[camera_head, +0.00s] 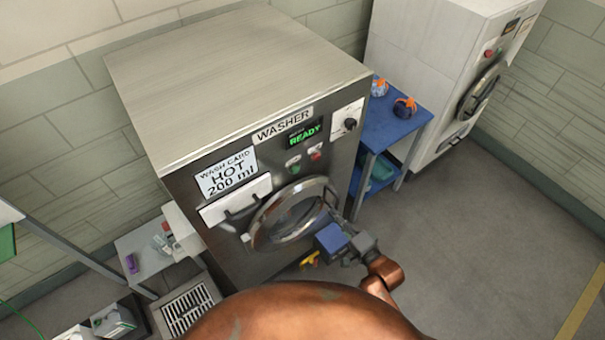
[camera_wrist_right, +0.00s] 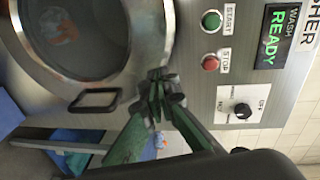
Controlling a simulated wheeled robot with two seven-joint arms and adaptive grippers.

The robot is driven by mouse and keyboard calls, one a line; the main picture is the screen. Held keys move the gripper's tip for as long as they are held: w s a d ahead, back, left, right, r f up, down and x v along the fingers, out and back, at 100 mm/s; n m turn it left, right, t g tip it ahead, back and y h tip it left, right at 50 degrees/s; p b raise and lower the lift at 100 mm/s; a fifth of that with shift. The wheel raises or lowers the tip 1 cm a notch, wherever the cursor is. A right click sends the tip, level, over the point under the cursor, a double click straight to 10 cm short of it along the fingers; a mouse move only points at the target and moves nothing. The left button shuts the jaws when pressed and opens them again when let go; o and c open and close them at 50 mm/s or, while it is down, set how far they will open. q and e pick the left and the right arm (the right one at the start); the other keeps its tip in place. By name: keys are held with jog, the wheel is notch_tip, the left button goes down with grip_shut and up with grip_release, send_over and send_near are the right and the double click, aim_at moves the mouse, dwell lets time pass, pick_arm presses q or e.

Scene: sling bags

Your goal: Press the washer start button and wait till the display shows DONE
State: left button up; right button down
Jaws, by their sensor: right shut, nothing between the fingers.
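The steel washer (camera_head: 240,75) stands in front of me. Its display (camera_head: 304,134) reads READY in green, also in the right wrist view (camera_wrist_right: 272,38). The green START button (camera_head: 295,169) sits on the front panel; in the right wrist view, the START button (camera_wrist_right: 211,20) is beside the red STOP button (camera_wrist_right: 210,62). The round door (camera_head: 292,212) looks closed. My right gripper (camera_wrist_right: 158,76) is shut and empty, its tips over the door's rim, apart from START in that picture. My left gripper is not in view.
A control knob (camera_wrist_right: 243,111) sits near STOP. The door handle (camera_wrist_right: 95,100) juts out beside my fingers. A blue cart (camera_head: 393,128) with orange-and-dark items stands right of the washer, by a white machine (camera_head: 425,50). Floor (camera_head: 480,220) is clear at right.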

notch_tip(320, 180, up, 9)
jog(key=s+a+y, duration=0.2)
jog(key=a, duration=0.1)
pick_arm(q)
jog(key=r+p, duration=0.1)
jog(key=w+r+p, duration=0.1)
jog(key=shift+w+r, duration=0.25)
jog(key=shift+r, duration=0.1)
pick_arm(e)
send_near(296, 171)
jog(key=shift+m+t, duration=0.3)
jog(key=shift+m, duration=0.1)
jog(key=x, duration=0.6)
jog(key=shift+w+a+f, duration=0.2)
jog(key=shift+w+a, duration=0.05)
jog(key=shift+w, duration=0.05)
